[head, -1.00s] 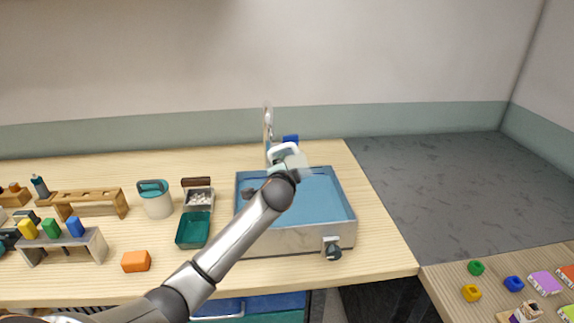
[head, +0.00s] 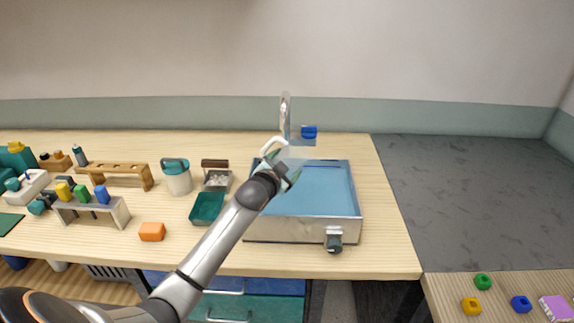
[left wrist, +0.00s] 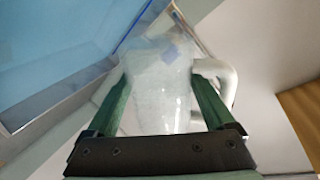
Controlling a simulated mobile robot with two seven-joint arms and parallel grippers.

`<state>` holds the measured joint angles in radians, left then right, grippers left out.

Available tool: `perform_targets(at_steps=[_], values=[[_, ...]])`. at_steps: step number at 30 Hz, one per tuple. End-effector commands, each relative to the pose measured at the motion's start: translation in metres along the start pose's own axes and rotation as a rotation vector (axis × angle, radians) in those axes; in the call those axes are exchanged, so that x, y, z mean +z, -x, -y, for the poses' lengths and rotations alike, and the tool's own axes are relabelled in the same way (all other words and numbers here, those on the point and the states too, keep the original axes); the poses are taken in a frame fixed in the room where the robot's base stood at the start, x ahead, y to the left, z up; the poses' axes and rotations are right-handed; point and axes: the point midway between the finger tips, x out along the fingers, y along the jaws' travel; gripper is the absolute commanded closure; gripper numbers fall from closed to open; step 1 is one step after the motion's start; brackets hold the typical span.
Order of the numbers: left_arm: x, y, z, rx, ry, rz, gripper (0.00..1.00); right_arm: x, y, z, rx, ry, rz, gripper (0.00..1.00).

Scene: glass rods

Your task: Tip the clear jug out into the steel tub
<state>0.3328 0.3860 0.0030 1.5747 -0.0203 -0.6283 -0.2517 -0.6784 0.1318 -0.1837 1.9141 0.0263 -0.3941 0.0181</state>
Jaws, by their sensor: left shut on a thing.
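The clear jug (head: 300,153) is see-through with a white handle (head: 273,146). It is held over the back part of the steel tub (head: 290,230), which has grey walls and a blue inside. My left gripper (head: 285,172) is shut on the jug. In the left wrist view the jug (left wrist: 165,85) sits between the green fingers, with its white handle to the right, and the blue of the tub (left wrist: 50,50) fills the upper left. I cannot tell how far the jug is tilted or what is in it. My right gripper is not in view.
A tap (head: 286,108) and a small blue thing (head: 309,132) stand behind the tub. A valve (head: 333,240) juts from its front. Left of it are a green tray (head: 207,208), a lidded pail (head: 177,180), an orange block (head: 152,231) and wooden racks (head: 120,174).

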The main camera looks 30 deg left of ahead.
Motion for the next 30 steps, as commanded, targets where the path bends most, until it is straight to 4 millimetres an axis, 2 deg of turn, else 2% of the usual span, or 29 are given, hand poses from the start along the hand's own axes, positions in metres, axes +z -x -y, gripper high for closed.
perform_targets(at_steps=[6,12,18,30], values=[[-0.007,-0.001,-0.003,-0.003,0.234,-0.102,0.83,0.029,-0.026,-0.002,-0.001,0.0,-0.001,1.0],[-0.018,0.0,-0.001,-0.002,0.407,-0.174,0.83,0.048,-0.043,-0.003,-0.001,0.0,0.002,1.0],[-0.032,-0.001,-0.003,0.0,0.6,-0.25,0.83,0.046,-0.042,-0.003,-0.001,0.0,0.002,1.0],[-0.034,-0.001,-0.003,0.0,0.631,-0.264,0.83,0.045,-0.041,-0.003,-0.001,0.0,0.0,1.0]])
